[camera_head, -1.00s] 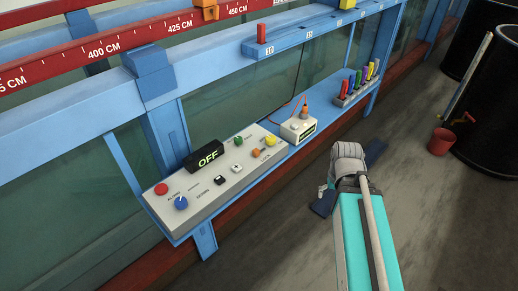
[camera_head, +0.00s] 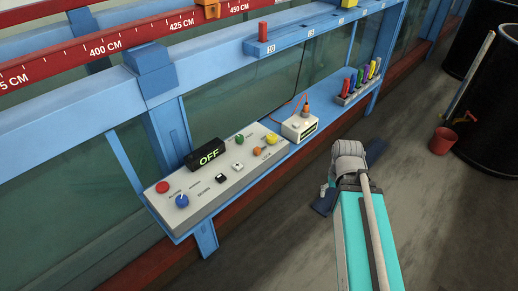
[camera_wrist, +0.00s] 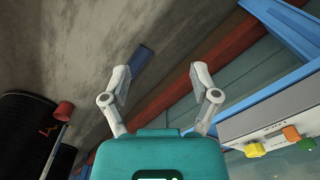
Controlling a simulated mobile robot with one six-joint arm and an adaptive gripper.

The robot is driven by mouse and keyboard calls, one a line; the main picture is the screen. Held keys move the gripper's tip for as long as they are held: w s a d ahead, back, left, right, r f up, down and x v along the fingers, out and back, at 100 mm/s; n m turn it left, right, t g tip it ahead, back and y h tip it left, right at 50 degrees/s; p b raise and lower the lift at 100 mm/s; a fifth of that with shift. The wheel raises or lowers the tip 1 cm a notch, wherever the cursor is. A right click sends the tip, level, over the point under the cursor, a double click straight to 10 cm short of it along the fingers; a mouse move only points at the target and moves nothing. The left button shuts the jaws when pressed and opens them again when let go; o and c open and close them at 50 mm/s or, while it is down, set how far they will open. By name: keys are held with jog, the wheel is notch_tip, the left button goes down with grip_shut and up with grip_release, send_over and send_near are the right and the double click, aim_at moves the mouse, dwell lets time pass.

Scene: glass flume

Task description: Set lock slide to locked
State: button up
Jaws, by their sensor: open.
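The lock slide appears to be the small orange knob (camera_head: 257,151) beside the word LOCK on the grey control panel (camera_head: 210,197). It also shows as an orange block (camera_wrist: 291,133) at the right of the wrist view. I cannot tell which end of its travel it is at. My gripper (camera_wrist: 160,76) is open and empty, its two fingers spread over the floor beside the flume. In the head view, my gripper is mostly hidden by my wrist, right of the panel and clear of it.
The panel carries a black OFF display (camera_head: 206,154), a red button (camera_head: 162,187), a blue knob (camera_head: 182,201), a green knob (camera_head: 239,139) and a yellow knob (camera_head: 271,139). A white box (camera_head: 299,128) stands right of it. A red bucket (camera_head: 443,141) and black barrels stand at right.

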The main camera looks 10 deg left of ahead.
jog(key=w+a+r+n+p, duration=0.6)
jog(key=w+a+n, duration=0.5)
jog(key=n, duration=0.2)
notch_tip(320, 180, up, 6)
jog(key=r+n+p, duration=0.1)
jog(key=n+p, duration=0.5)
jog(key=n, duration=0.9)
send_over(257, 149)
jog(key=shift+w+f, duration=0.1)
jog(key=shift+f, duration=0.15)
jog(key=shift+f, duration=0.15)
notch_tip(257, 149, down, 14)
jog(key=b, duration=1.3)
jog(key=shift+r, duration=0.25)
grip_shut()
